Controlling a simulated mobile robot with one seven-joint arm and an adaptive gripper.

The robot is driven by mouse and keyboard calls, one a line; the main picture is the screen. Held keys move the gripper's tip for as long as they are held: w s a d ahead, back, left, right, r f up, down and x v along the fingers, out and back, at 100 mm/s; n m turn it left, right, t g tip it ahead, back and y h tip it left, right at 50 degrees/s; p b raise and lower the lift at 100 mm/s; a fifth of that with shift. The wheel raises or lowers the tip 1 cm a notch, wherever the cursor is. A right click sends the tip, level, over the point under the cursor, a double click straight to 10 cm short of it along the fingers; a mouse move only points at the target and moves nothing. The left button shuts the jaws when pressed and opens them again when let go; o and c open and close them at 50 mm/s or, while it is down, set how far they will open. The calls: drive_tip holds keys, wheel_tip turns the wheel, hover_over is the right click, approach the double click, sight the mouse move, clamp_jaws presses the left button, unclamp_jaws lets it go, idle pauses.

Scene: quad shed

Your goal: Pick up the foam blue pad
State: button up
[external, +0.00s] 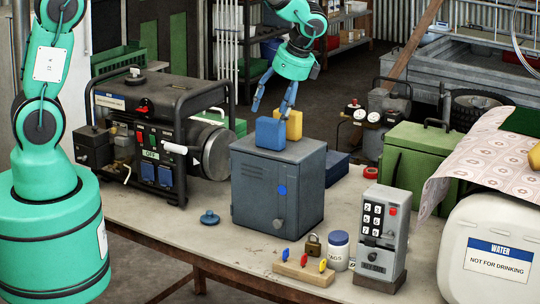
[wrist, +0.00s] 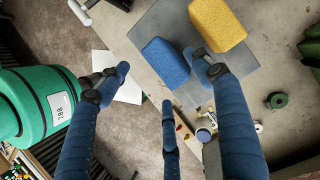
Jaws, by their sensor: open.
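The foam blue pad (external: 269,132) is a small block on top of a grey metal cabinet (external: 262,195). A yellow block (external: 295,124) sits close beside it, to the right and behind. My gripper (external: 273,100) is open and empty, fingers pointing down just above the two blocks. I cannot tell whether any finger touches either block.
A generator (external: 160,135) stands left of the cabinet on the bench. A keypad box (external: 383,232), a padlock (external: 313,245) and a small jar (external: 338,250) stand at the front right. A green box (external: 415,165) and a water container (external: 495,245) are farther right.

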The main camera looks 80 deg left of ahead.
sight(270, 121)
drive_tip(key=shift+f, duration=0.1)
drive_tip(key=shift+x, duration=2.45)
drive_tip(key=shift+a, duration=0.15)
drive_tip(key=c, duration=0.9)
